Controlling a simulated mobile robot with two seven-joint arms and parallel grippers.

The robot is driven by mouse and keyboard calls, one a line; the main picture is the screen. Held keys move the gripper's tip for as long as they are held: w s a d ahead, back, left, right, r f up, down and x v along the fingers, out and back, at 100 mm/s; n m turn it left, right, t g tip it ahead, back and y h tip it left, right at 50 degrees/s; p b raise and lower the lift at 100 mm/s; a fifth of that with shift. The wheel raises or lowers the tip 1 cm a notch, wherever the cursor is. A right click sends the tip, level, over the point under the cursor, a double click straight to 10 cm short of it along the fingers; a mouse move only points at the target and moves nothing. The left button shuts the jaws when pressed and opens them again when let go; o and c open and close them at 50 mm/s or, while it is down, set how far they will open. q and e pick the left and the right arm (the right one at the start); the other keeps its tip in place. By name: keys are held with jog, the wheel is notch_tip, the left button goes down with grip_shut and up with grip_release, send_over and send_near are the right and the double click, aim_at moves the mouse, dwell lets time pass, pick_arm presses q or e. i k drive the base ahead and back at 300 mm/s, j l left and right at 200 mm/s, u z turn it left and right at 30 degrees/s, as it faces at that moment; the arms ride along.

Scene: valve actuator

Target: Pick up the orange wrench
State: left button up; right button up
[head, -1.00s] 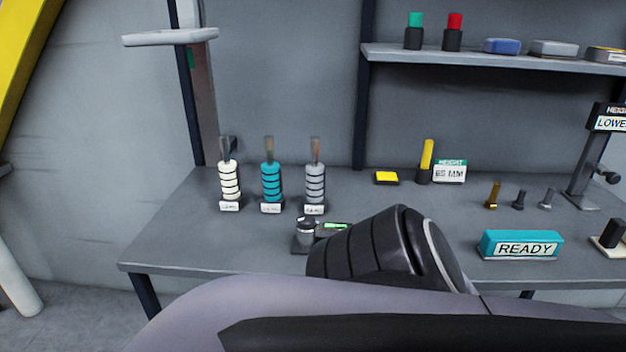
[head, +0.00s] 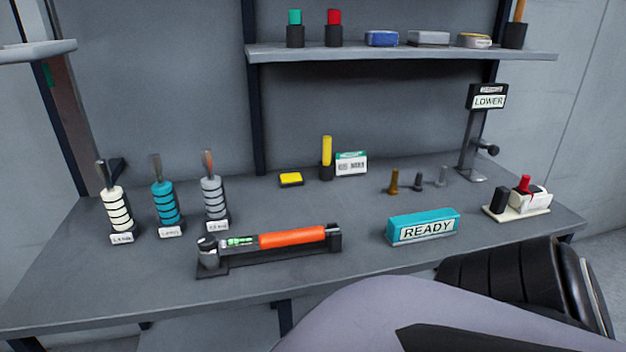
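The orange wrench (head: 292,238) lies in a dark cradle (head: 270,262) near the front of the table, left of centre in the head view. It has an orange grip, a green-marked section and a dark round head at its left end. Nothing holds it. One of my arms crosses the bottom right of the view, in front of the table; its gripper is not visible. Neither gripper shows in the frame.
A teal READY block (head: 423,227) stands right of the wrench on the grey table (head: 110,284). White (head: 117,212), teal (head: 166,206) and grey (head: 213,200) ringed tools stand at left. A LOWER sign post (head: 474,150) stands at back right. A shelf (head: 400,53) runs above.

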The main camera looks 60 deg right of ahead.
aim_at(210, 260)
jog(key=z, duration=1.25)
